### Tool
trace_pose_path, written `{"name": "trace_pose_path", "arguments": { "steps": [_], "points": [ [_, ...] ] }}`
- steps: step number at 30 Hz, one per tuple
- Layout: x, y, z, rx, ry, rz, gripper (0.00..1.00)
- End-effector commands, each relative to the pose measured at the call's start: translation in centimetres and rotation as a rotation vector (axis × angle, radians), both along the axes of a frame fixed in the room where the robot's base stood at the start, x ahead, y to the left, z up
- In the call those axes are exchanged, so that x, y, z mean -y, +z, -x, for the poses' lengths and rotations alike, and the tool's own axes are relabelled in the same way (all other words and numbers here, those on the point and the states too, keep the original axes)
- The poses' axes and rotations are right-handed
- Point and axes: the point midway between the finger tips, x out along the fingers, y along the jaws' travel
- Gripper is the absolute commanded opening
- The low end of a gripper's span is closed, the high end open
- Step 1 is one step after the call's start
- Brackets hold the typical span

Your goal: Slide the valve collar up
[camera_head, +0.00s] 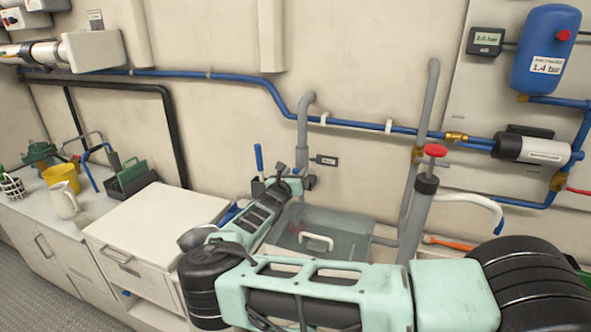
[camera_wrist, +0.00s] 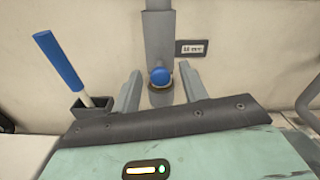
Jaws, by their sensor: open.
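A grey vertical pipe (camera_head: 303,128) comes down the back wall, and it stands straight ahead in the wrist view (camera_wrist: 159,38). At its lower part is a round blue knob (camera_wrist: 161,75) with a darker grey cylindrical part (camera_wrist: 161,97) below it. I take this part for the valve collar, but its edges are partly hidden. My gripper (camera_wrist: 161,88) is open, with one finger on each side of the knob and visible gaps to both. In the head view my gripper (camera_head: 291,178) is small at the pipe's foot, and contact there cannot be told.
A small label plate (camera_wrist: 192,47) is on the wall right of the pipe. A blue-handled tool (camera_wrist: 60,62) stands in a dark holder to the left. A clear-lidded bin (camera_head: 340,226) and a red-topped grey cylinder (camera_head: 422,205) are to the right. A white counter (camera_head: 150,222) lies left.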

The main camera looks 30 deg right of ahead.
Motion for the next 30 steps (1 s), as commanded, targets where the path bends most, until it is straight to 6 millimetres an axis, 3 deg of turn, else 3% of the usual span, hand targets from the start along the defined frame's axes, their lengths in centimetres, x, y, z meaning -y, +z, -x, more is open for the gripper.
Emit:
{"name": "trace_pose_path", "arguments": {
  "steps": [13, 14, 18, 25, 30],
  "points": [
    [1.0, -0.1, -0.7, 0.0, 0.0, 0.0, 0.43],
    [1.0, -0.1, -0.7, 0.0, 0.0, 0.0, 0.38],
    [1.0, 0.0, -0.7, 0.0, 0.0, 0.0, 0.0],
    [1.0, 0.8, -0.7, 0.001, 0.0, -0.001, 0.0],
    [0.9, 4.2, -0.8, 0.005, 0.0, 0.0, 0.0]
  ]
}}
